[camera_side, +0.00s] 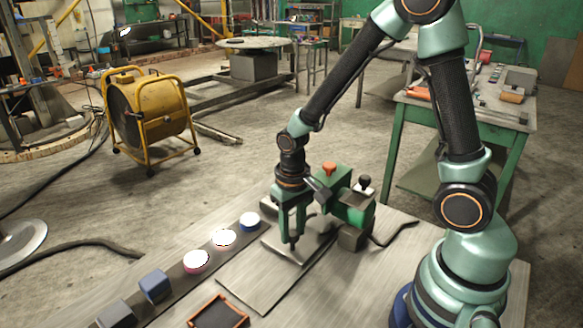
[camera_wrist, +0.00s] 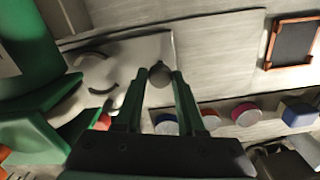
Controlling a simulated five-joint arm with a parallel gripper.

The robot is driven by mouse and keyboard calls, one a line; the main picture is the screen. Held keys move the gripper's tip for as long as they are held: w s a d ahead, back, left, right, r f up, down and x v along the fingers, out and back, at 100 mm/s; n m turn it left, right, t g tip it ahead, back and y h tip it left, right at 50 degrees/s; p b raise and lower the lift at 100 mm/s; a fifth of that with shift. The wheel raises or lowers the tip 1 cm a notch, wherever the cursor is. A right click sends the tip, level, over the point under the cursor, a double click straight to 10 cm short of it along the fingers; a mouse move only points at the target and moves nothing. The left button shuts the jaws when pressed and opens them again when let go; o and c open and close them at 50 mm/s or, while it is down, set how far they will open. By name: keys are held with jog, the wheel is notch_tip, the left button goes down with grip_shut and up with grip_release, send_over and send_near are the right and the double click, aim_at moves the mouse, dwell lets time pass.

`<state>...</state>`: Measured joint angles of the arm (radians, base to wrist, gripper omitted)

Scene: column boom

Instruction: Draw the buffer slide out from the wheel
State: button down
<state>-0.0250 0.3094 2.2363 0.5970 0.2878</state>
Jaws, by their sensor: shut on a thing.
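A green bench machine (camera_side: 354,208) with an orange button and a black knob stands on the table. A flat grey plate (camera_side: 283,247), which looks like the buffer slide, lies at its left; the plate also shows in the wrist view (camera_wrist: 125,55). My gripper (camera_side: 292,238) points down over this plate. In the wrist view my gripper (camera_wrist: 158,82) is shut on a dark round knob (camera_wrist: 159,72) between its fingertips. I cannot make out the wheel, or any gap between it and the slide.
A dark strip left of the plate carries a blue-rimmed disc (camera_side: 249,221), two red-rimmed discs (camera_side: 196,260), a blue block (camera_side: 154,285) and a grey block (camera_side: 116,315). An orange-framed tray (camera_side: 218,314) lies at the front. A dark cable (camera_side: 396,233) lies right of the machine.

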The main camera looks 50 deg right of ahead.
jog(key=a, duration=1.1)
jog(key=shift+w+a, duration=0.1)
jog(key=shift+a, duration=0.05)
jog(key=c, duration=0.5)
grip_release()
jog(key=shift+r, duration=0.1)
notch_tip(320, 180, up, 12)
